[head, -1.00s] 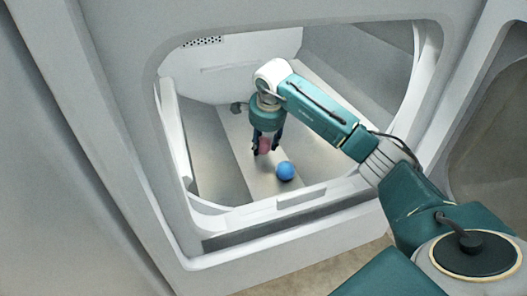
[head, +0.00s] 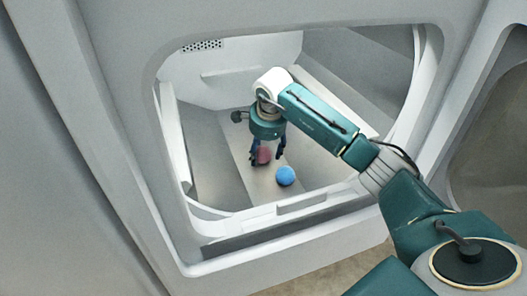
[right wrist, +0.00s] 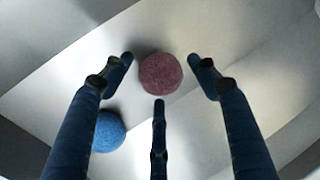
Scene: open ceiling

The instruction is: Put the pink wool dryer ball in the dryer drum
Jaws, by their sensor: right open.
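The pink wool dryer ball (head: 263,155) is inside the dryer drum (head: 215,165), low between the fingers of my right gripper (head: 266,160). In the right wrist view the pink ball (right wrist: 161,74) lies on the drum's pale floor, just beyond the spread fingertips of the right gripper (right wrist: 161,85). The fingers are open around it, with gaps on both sides. My right arm reaches in through the drum opening from the right. My left gripper is not in view.
A blue ball (head: 286,176) lies on the drum floor, right of the pink ball in the head view; in the right wrist view the blue ball (right wrist: 108,131) is at lower left. The door opening's front rim (head: 300,207) is close below the arm.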

